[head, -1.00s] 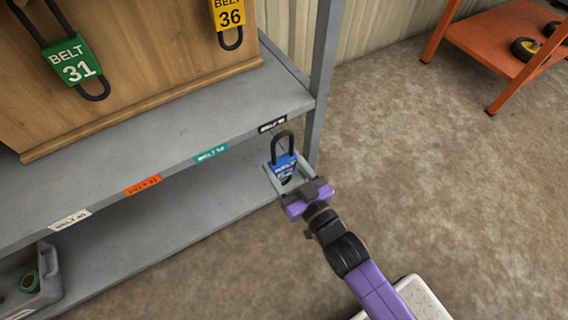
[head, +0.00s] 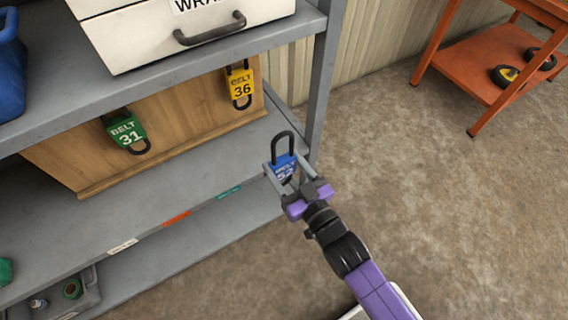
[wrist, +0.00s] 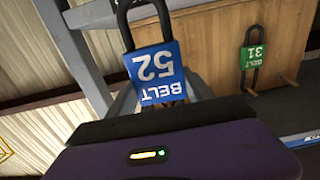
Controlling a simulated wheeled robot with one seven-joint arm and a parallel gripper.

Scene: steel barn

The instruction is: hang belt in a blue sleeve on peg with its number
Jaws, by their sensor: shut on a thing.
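My gripper (head: 294,182) is shut on a belt in a blue sleeve (head: 284,168), held in front of the shelf's right end, near the corner post. In the wrist view the blue sleeve (wrist: 155,72) reads BELT 52, upside down, with its black loop beyond it. A wooden peg board (head: 180,135) stands on the shelf. A green-sleeved belt, BELT 31 (head: 125,131), hangs on it at left and a yellow-sleeved belt, BELT 36 (head: 241,88), at right. I cannot make out a peg numbered 52.
A white drawer box (head: 180,35) with a dark handle sits on the shelf above. The grey shelf edge carries coloured labels, including an orange one (head: 176,219). A grey post (head: 325,80) bounds the shelf at right. An orange cart (head: 480,80) stands back right; the floor between is clear.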

